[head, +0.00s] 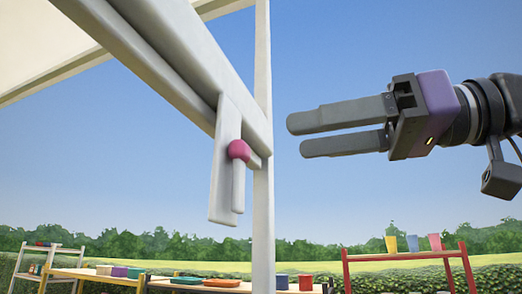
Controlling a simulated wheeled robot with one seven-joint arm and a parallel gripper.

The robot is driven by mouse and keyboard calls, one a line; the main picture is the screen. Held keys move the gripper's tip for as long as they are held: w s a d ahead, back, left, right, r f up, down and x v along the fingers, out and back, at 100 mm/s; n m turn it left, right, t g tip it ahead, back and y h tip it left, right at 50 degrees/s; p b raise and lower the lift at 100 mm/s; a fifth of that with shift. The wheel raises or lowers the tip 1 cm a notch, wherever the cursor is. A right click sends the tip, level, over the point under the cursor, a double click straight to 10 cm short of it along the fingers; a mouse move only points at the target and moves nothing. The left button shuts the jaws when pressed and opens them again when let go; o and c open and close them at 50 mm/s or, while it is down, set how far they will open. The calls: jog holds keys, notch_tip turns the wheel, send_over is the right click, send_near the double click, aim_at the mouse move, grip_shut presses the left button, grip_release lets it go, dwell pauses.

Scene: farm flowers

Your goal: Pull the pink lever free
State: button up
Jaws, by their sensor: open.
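The pink lever shows as a round pink knob (239,150) on a pale lever bar (238,188). It sits against a white upright plate (219,165) that hangs from the slanted white beam, left of the picture's middle. My gripper (292,134) is to the right of the knob and points left at it. Its two grey fingers are apart, with nothing between them. Clear sky shows between the fingertips and the white post, so the gripper does not appear to touch the lever. How the lever is fastened behind the knob is hidden.
A white post (264,210) stands just right of the knob. The white beam (165,60) and pale canopy (40,45) fill the upper left. Low in view are a wooden table (75,273) with trays, and a red rack (405,255) with several pots. Open air surrounds my gripper.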

aim_at(249, 148)
jog(key=p+x, duration=0.2)
jog(key=x, duration=0.4)
jog(key=shift+w+a, duration=0.15)
jog(key=shift+a, duration=0.1)
jog(key=shift+w+a+f+p, duration=0.2)
jog(key=shift+a+p, duration=0.15)
jog(key=shift+a, duration=0.25)
jog(key=shift+r, duration=0.1)
grip_shut()
dwell(0.6)
